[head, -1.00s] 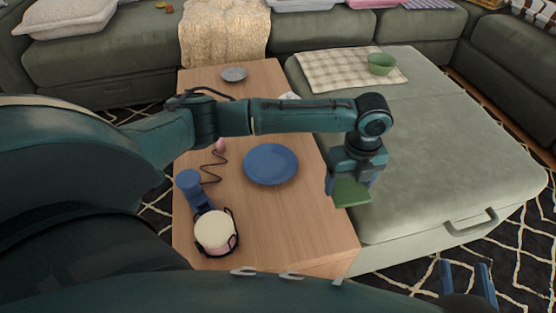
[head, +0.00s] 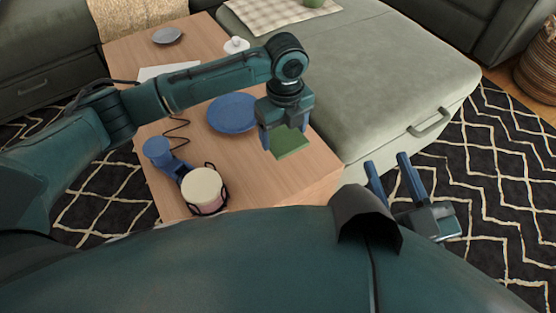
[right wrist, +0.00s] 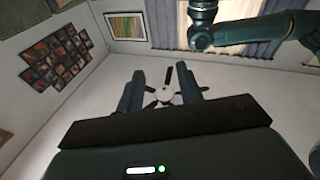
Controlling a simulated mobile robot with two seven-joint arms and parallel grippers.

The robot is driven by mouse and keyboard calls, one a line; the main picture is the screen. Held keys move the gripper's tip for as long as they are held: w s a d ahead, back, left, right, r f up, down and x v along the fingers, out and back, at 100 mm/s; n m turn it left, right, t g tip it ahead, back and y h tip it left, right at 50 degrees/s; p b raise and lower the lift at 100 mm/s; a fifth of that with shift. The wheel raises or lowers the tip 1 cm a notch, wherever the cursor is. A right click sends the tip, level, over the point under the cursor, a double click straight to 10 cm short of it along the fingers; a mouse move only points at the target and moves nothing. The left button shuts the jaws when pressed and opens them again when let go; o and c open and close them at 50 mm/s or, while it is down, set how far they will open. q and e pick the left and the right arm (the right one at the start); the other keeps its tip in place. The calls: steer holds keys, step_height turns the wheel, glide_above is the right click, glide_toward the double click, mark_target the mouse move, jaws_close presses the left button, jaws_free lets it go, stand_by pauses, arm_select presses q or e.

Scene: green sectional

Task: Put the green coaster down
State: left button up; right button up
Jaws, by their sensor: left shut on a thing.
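The green coaster (head: 290,143) is a flat green square in the head view. My left gripper (head: 285,138) points down and is shut on it, above the right part of the wooden coffee table (head: 262,183). I cannot tell whether the coaster touches the tabletop. My right gripper (head: 388,180) is open and empty at the lower right of the head view, over the patterned rug. Its two fingers (right wrist: 160,92) stand apart in the right wrist view, with the ceiling behind them.
A blue plate (head: 228,118) lies left of the coaster. A blue device (head: 157,150) and a cream candle-like cylinder in a black wire holder (head: 202,188) stand front left. A grey dish (head: 167,36) is at the back. The green ottoman (head: 380,90) borders the table's right side.

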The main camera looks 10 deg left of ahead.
arm_select(q)
steer(key=b, duration=0.2)
glide_above(283, 162)
step_height(283, 162, down, 5)
steer(key=shift+f, duration=0.1)
step_height(283, 162, down, 4)
steer(key=shift+s+r+b, duration=0.1)
steer(key=shift+b, duration=0.85)
steer(key=shift+r, duration=0.1)
arm_select(e)
steer(key=shift+w+a+r+n+t+y, duration=0.15)
steer(key=shift+w+r+t+y, duration=0.1)
steer(key=shift+r+y, duration=0.2)
steer(key=shift+w+d+r+n+t+y, duration=0.15)
steer(key=shift+r+t+y, duration=0.1)
steer(key=shift+r+y, duration=0.15)
steer(key=shift+a, duration=0.1)
arm_select(q)
steer(key=o, duration=1)
arm_select(e)
steer(key=shift+f, duration=0.1)
